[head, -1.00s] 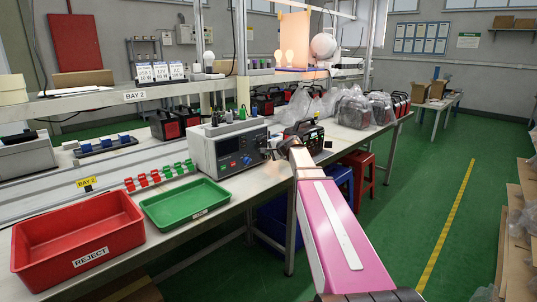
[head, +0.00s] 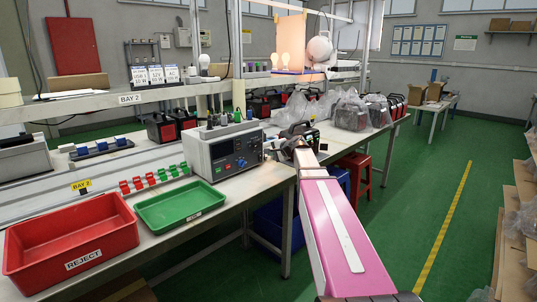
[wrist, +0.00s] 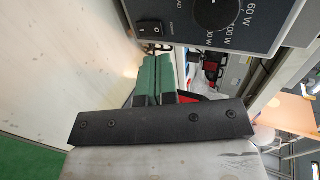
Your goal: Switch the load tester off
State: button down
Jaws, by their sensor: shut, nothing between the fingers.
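The load tester (head: 224,157) is a light grey box with a dark front panel, standing on the bench left of my gripper in the head view. In the wrist view its dark panel (wrist: 195,32) fills the top right, with a round black dial (wrist: 217,8) and a black rocker switch (wrist: 150,28) marked with a line and a 0. I cannot tell which side of the rocker is pressed. My gripper (head: 280,147) is beside the panel in the head view. In the wrist view its green-padded fingers (wrist: 154,78) are shut and empty, just below the switch and apparently apart from it.
A red reject tray (head: 70,240) and a green tray (head: 180,204) stand on the bench at the left front. Small red and green clips (head: 155,178) lie behind them. A bagged power unit (head: 352,113) stands behind my gripper.

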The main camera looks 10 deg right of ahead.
jog(key=s+d+r, duration=0.3)
jog(key=s+r, duration=0.2)
jog(key=shift+s+d+r, duration=0.2)
jog(key=shift+d+r, duration=0.1)
jog(key=shift+d, duration=0.05)
